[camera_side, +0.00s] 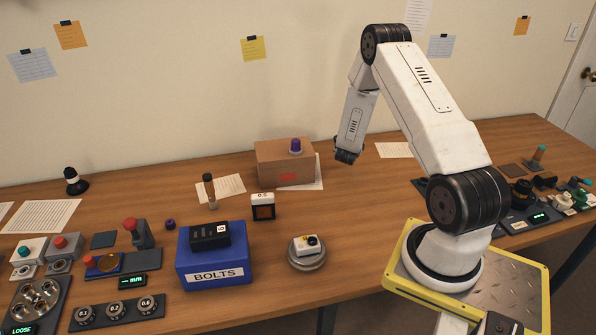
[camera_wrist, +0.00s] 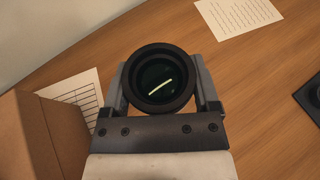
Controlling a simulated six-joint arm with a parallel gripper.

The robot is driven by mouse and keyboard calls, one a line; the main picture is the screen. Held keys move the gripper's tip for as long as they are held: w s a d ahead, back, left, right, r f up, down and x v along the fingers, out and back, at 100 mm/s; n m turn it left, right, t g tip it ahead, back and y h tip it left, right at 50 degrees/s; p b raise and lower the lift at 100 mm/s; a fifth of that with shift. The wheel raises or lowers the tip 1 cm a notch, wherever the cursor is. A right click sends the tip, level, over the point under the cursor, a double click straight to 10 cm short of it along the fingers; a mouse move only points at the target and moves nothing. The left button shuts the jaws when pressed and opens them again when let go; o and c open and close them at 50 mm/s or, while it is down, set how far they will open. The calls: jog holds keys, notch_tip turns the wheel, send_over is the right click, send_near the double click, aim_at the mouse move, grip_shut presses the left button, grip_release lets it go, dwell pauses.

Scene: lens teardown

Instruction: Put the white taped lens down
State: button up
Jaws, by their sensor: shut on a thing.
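My gripper (camera_side: 347,157) is in the air over the back of the table, to the right of the cardboard box. In the wrist view, my gripper (camera_wrist: 161,92) is shut on a round lens (camera_wrist: 160,78), with one finger on each side of it. The lens has a thick black rim and dark glass with a bright streak. I see no white tape on its visible side. In the side view the held lens is too small and dark to make out.
The cardboard box (camera_side: 275,163) stands left of my gripper, and also shows in the wrist view (camera_wrist: 40,140). A paper sheet (camera_side: 394,150) lies to the right. A blue BOLTS box (camera_side: 214,262) and a round scale (camera_side: 307,258) are nearer. Bare wood lies below my gripper.

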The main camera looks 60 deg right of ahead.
jog(key=shift+w+d+f, duration=0.4)
jog(key=shift+f, duration=0.2)
jog(key=shift+w+d+f, duration=0.35)
jog(key=shift+f, duration=0.25)
jog(key=shift+w+d+f, duration=0.15)
jog(key=shift+d+f, duration=0.05)
jog(key=shift+f, duration=1.6)
jog(key=shift+f, duration=0.1)
jog(key=o, duration=1.2)
